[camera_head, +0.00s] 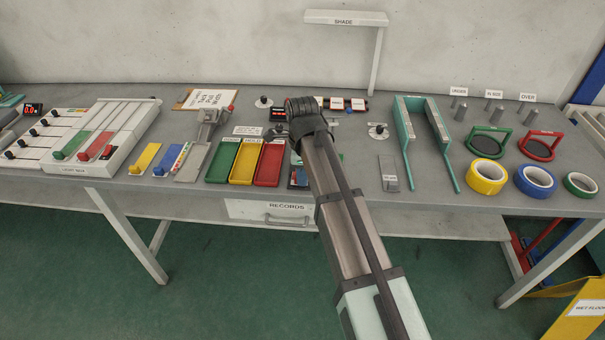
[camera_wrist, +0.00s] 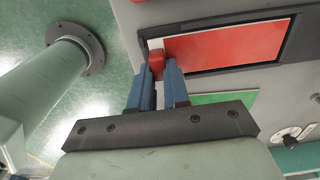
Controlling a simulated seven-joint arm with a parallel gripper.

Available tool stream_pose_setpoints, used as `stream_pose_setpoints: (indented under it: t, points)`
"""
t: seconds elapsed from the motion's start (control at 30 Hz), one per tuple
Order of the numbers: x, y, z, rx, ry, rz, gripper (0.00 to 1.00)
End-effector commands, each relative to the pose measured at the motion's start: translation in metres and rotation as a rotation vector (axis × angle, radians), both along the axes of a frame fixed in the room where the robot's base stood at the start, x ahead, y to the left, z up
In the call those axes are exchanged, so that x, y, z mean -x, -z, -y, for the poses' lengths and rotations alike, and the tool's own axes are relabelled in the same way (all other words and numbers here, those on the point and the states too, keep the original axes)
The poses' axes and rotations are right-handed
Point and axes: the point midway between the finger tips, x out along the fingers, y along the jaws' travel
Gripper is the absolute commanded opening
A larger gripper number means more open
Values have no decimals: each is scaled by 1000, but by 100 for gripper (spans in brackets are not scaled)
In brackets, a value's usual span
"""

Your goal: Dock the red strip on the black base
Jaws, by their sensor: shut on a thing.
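In the wrist view, my gripper (camera_wrist: 160,70) has its blue fingers closed on a small red knob (camera_wrist: 156,65) at the left end of a flat red strip (camera_wrist: 225,45). The strip lies within or over a black base (camera_wrist: 285,45), whose dark border shows around it; whether it is seated flat I cannot tell. A narrow pale gap shows at the base's left end. In the head view, my arm hides most of this spot; only a bit of a dark item (camera_head: 298,178) with blue and red shows beside it.
A green panel (camera_wrist: 210,98) lies beside the base. In the head view, a light box (camera_head: 75,167) with green and red sliders stands left, green, yellow and red trays (camera_head: 267,165) nearer, a teal forked frame (camera_head: 408,155) right, tape rolls (camera_head: 486,177) far right.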

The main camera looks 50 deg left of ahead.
Motion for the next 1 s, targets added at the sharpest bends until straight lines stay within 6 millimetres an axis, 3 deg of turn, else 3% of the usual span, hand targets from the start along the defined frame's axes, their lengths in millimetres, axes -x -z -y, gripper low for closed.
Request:
stream_pose_setpoints:
  t: [0.23, 0.27, 0.5, 0.83, 1.0]
  points:
    - [0, 3, 0, 1, 0, -1, 0]
    - [0, 3, 0, 1, 0, -1, 18]
    - [0, 2, 0, 0, 0, 0, 41]
    - [0, -1, 0, 0, 0, 0, 42]
    - [0, -18, -1, -1, 0, 1, 42]
